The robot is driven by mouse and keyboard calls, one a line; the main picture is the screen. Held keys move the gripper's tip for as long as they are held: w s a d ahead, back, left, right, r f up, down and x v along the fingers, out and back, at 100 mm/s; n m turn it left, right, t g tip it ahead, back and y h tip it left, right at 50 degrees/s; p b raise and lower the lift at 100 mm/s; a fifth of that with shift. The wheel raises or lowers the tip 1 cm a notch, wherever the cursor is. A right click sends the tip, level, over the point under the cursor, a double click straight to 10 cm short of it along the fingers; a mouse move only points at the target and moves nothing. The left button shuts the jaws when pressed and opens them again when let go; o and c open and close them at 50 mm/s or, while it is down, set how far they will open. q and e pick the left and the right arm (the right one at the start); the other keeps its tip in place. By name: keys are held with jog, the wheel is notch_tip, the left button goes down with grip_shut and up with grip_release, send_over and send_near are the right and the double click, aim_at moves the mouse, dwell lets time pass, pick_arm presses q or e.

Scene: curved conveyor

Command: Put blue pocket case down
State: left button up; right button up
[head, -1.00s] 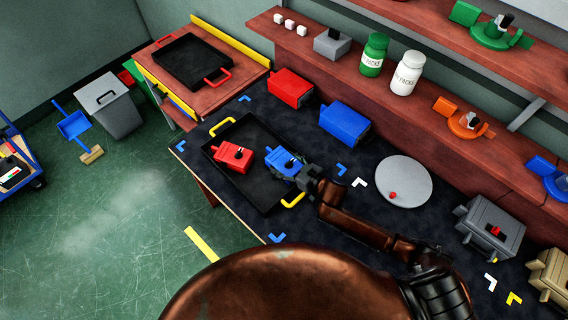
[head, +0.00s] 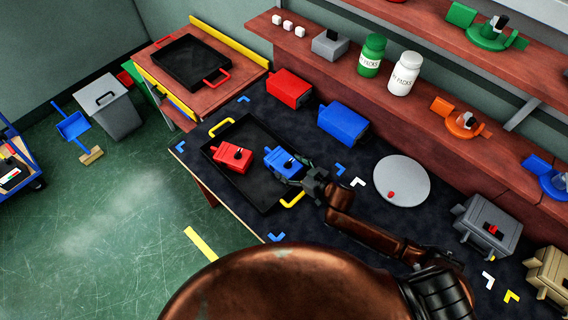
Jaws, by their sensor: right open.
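The blue pocket case (head: 280,160) lies in the black tray (head: 243,189) with yellow handles, to the right of a red pocket case (head: 230,158). My right gripper (head: 303,178) is open just right of the blue case, by the tray's right edge. Whether a finger still touches the case I cannot tell. My left gripper does not show.
A larger red box (head: 290,88) and blue box (head: 343,122) stand behind the tray. A round grey disc (head: 402,181) lies to the right. A grey machine (head: 487,226) stands further right. A shelf with a green jar (head: 372,55) and white jar (head: 404,74) runs behind.

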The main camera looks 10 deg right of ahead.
jog(key=p+v, duration=0.1)
jog(key=v, duration=0.7)
jog(key=shift+s+r, duration=0.1)
